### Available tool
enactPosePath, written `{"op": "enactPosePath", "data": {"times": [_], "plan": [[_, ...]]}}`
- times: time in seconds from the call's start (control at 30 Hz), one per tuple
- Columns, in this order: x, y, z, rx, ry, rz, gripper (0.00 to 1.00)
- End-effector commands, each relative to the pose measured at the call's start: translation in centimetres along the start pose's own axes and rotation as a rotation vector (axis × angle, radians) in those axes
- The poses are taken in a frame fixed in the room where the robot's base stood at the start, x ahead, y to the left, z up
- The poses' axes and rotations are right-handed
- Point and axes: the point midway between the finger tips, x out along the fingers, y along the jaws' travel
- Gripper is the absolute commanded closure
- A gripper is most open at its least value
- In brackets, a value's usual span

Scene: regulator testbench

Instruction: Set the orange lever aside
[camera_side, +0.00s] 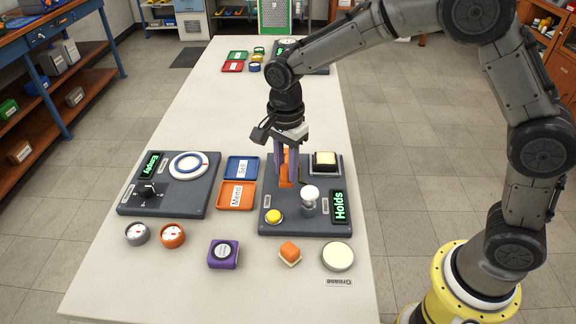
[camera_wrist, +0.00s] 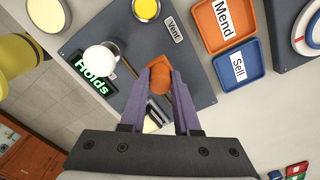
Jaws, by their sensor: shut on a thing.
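The orange lever (camera_side: 285,171) stands upright at the dark test board (camera_side: 262,229) with the lit "Holds" sign (camera_side: 339,207). My gripper (camera_side: 286,178) points down over this board, its purple fingers on either side of the lever and shut on it. In the wrist view the lever (camera_wrist: 160,78) shows between the fingertips (camera_wrist: 163,74). I cannot tell whether its lower end still touches the board. The fingers hide part of it.
Close by on the board are a white ball-topped metal post (camera_side: 309,196), a yellow vent button (camera_side: 273,216) and a cream-topped block (camera_side: 325,160). Blue "Sell" (camera_side: 229,169) and orange "Mend" (camera_side: 223,204) trays lie left. Gauges and a grease dish (camera_side: 338,257) sit in front.

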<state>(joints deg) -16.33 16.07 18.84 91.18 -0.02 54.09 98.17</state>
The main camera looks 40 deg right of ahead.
Motion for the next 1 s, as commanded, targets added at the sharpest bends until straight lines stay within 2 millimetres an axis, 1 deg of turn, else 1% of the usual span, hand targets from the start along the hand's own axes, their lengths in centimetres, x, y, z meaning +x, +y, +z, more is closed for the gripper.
{"op": "enactPosePath", "data": {"times": [0.03, 0.27, 0.3, 0.43, 0.47, 0.8, 0.87, 0.97, 1.0], "plan": [[-0.3, -0.2, 0.1, 0.003, -0.002, -0.010, 1.00], [-0.3, -0.3, 0.1, 0.002, -0.002, -0.011, 1.00], [-0.3, -0.3, 0.1, 0.002, -0.003, -0.012, 0.66], [-0.2, -0.3, 0.1, 0.001, -0.002, -0.010, 0.43], [-0.2, -0.2, 0.1, 0.001, -0.002, -0.009, 0.39], [-0.3, -0.1, 0.0, 0.001, -0.001, -0.005, 0.39], [-0.8, -0.2, 0.0, 0.001, -0.001, -0.006, 0.39], [-2.1, -0.2, 0.0, 0.001, -0.002, -0.009, 0.39], [-2.8, -0.2, 0.0, 0.001, -0.002, -0.010, 0.39]]}}
